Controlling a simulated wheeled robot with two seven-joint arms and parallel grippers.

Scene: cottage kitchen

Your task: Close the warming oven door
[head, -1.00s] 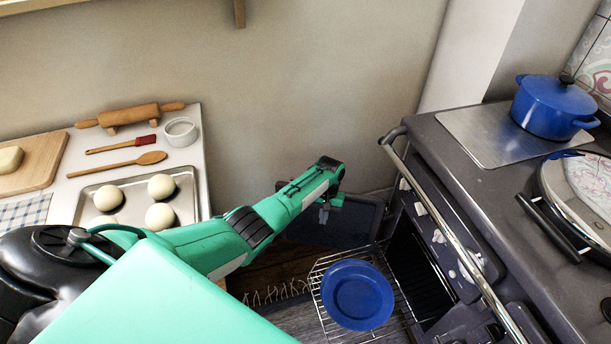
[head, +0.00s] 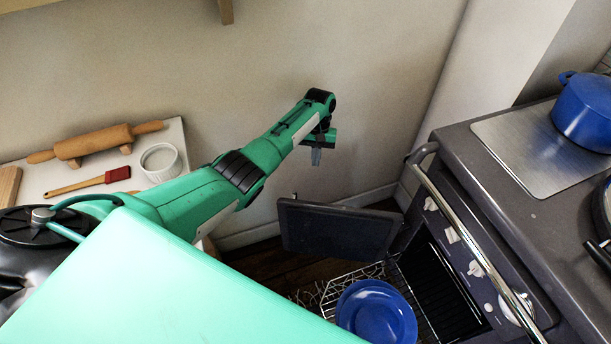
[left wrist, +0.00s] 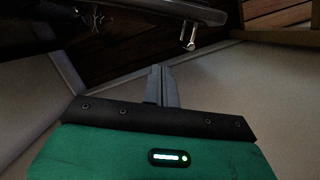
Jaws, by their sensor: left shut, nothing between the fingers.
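The warming oven door (head: 335,230) is a dark flat panel that stands wide open, swung out from the far side of the oven opening (head: 438,290). A small metal handle (head: 294,196) is near its free edge; the left wrist view shows the door (left wrist: 120,12) at the top and the handle (left wrist: 189,36) pointing down. My left gripper (head: 316,158) is shut and empty, between the door and the wall in the picture, apart from the door. Its closed fingers (left wrist: 160,82) point towards the door and handle in the left wrist view. My right gripper is out of view.
A wire rack (head: 345,280) sticks out of the oven with a blue plate (head: 375,315) on it. A metal rail (head: 470,245) runs along the stove front. A blue pot (head: 585,112) stands on the stove. The wall (head: 345,60) is behind my left gripper.

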